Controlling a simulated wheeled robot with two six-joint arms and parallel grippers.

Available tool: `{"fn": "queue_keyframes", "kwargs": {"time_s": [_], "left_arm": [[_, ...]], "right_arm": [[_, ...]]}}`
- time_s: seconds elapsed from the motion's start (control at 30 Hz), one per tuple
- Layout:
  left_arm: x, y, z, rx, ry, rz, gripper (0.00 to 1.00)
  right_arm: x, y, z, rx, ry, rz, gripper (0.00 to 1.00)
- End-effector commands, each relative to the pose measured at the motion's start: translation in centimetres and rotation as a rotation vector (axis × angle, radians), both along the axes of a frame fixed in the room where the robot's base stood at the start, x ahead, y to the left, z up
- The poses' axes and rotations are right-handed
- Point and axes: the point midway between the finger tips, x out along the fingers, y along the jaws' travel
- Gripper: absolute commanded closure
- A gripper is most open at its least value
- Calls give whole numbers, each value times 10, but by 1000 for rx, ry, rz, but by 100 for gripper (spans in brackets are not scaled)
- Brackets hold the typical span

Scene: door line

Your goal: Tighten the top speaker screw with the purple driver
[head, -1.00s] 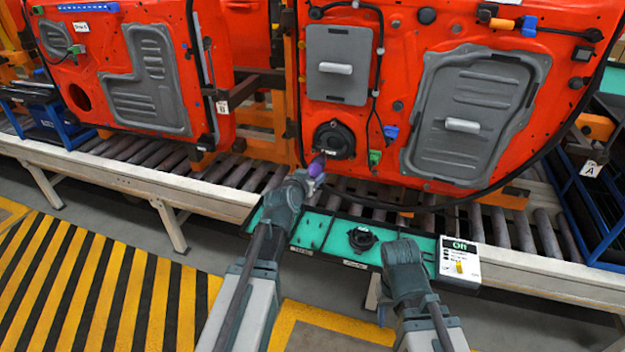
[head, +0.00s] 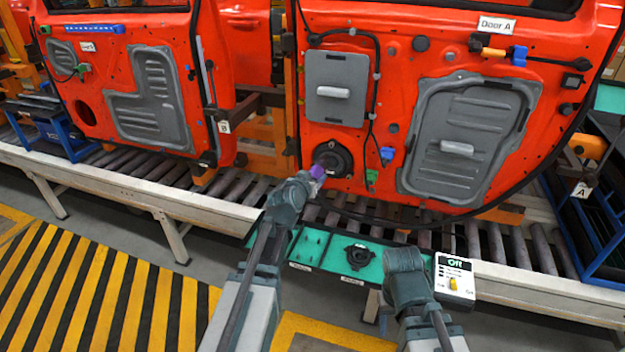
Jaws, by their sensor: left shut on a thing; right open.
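The black round speaker (head: 335,157) is mounted low on the left part of the red door labelled Door A (head: 395,30). My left gripper (head: 306,182) is shut on the purple driver (head: 317,173). The driver overlaps the speaker's lower left edge in the picture. I cannot tell whether its tip touches anything. The speaker's screws are too small to make out. My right gripper (head: 402,258) is open, low over the green tray, away from the door; its fingers are hardly visible.
The green tray (head: 313,244) in front of the roller conveyor (head: 240,175) holds a loose black ring-shaped part (head: 358,256). A control box (head: 454,277) reading Off is at its right end. Another red door (head: 120,80) hangs at left. A blue rack (head: 600,215) stands at right.

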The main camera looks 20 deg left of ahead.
Motion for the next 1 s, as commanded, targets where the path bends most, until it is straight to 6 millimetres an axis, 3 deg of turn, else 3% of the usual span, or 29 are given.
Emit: {"fn": "queue_keyframes", "kwargs": {"time_s": [0.43,1.0], "left_arm": [[41,-1,1,1,-2,0,100],[46,-2,1,0,-2,1,100]], "right_arm": [[0,0,1,0,0,0,50],[0,0,1,0,0,0,50]]}}
